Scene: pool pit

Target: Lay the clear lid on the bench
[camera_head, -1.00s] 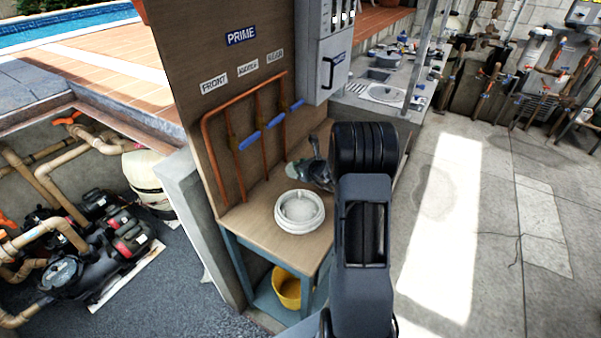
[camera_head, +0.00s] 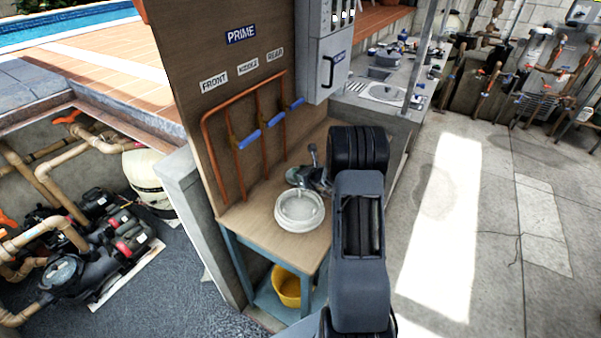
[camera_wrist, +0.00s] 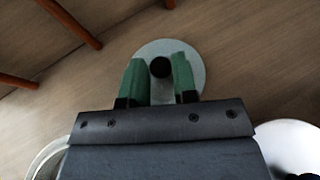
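The clear lid (camera_wrist: 160,46) is a pale round disc with a black knob (camera_wrist: 160,67), seen face-on in the wrist view. My gripper (camera_wrist: 160,62) has green fingers on either side of the knob and looks shut on it. In the head view the lid (camera_head: 294,176) is a small pale disc above the bench's far part, partly hidden by my gripper (camera_head: 314,178). I cannot tell whether it touches the bench (camera_head: 247,222). The bench has a wooden top and blue legs.
A round white ring-like part (camera_head: 299,225) stands on the bench, close in front of the lid. Copper pipes (camera_head: 222,112) with blue handles run up the back panel (camera_head: 190,60). A yellow bucket (camera_head: 287,288) sits on the lower shelf. Bare wood lies at the bench's left.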

